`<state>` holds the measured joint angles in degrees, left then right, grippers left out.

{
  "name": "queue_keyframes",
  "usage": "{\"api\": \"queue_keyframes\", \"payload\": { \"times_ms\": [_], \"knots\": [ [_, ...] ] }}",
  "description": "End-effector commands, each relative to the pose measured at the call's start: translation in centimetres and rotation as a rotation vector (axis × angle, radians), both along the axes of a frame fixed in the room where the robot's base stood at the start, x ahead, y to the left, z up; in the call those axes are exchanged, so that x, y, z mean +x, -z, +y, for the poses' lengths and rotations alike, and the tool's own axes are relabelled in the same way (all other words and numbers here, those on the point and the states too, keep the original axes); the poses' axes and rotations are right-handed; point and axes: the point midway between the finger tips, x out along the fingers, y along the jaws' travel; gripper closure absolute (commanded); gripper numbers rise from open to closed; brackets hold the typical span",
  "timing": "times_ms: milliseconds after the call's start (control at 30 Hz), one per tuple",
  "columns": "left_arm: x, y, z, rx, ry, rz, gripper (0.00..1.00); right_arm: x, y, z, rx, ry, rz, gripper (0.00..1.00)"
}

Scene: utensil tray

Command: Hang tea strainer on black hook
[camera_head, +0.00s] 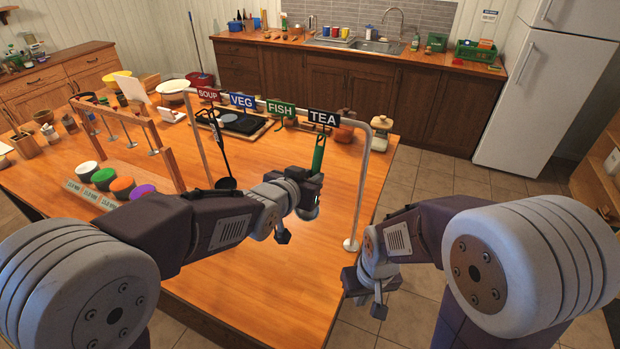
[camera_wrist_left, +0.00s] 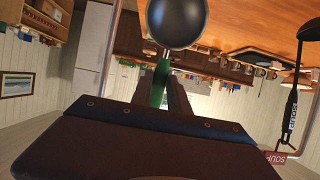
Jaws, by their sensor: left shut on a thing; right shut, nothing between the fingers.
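My left gripper (camera_head: 312,186) is shut on a green-handled utensil, taken as the tea strainer. Its green handle (camera_head: 319,153) points up with its top just below the black TEA sign (camera_head: 324,117) on the rail. I cannot tell whether it touches the hook, which I cannot make out. Its round bowl hangs below the gripper, partly hidden; in the left wrist view the dark bowl (camera_wrist_left: 178,22) and the green handle (camera_wrist_left: 158,88) between the fingers show. My right gripper (camera_head: 378,304) is shut and empty, low at the right, beyond the table edge.
The metal rail (camera_head: 362,185) also bears SOUP (camera_head: 208,94), VEG (camera_head: 242,101) and FISH (camera_head: 281,109) signs. A black ladle (camera_head: 222,155) hangs at SOUP. A wooden rack (camera_head: 168,150) and coloured-lid jars (camera_head: 122,186) stand left. The front table is clear.

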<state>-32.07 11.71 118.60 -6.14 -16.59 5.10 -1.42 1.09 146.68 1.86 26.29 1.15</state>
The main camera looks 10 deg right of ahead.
Motion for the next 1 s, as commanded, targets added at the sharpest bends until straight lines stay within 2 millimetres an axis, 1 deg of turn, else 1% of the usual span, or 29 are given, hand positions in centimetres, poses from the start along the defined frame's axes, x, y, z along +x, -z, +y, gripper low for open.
{"api": "queue_keyframes", "payload": {
  "times_ms": [367,400,467,500,767,833,967,1000],
  "knots": [
    [0.0,0.0,0.0,0.0,0.0,0.0,1.0,0.0,0.0,0.0,0.0,0.0,0.0,1.0],
    [0.0,0.0,0.0,0.0,0.0,0.0,0.74,0.0,0.0,0.0,0.0,0.0,0.0,1.0],
    [0.0,0.0,0.0,0.0,0.0,0.0,0.57,0.0,0.0,0.0,0.0,0.0,0.0,1.0],
    [0.0,0.0,0.0,0.0,0.0,0.0,0.54,0.0,0.0,0.0,0.0,0.0,0.0,1.0],
    [0.0,0.0,0.0,0.0,0.0,0.0,0.54,0.0,0.0,0.0,0.0,0.0,0.0,1.0],
    [-0.3,-0.2,0.2,-0.001,0.0,-0.001,0.54,0.0,0.1,0.0,0.0,0.0,0.0,1.0],
    [-2.0,-0.9,1.4,-0.002,-0.001,-0.004,0.54,0.0,0.9,0.0,0.0,0.0,0.0,1.0],
    [-2.7,-1.5,1.8,-0.002,-0.001,-0.006,0.54,0.0,1.0,0.0,0.0,0.0,0.0,1.0]
  ]
}}
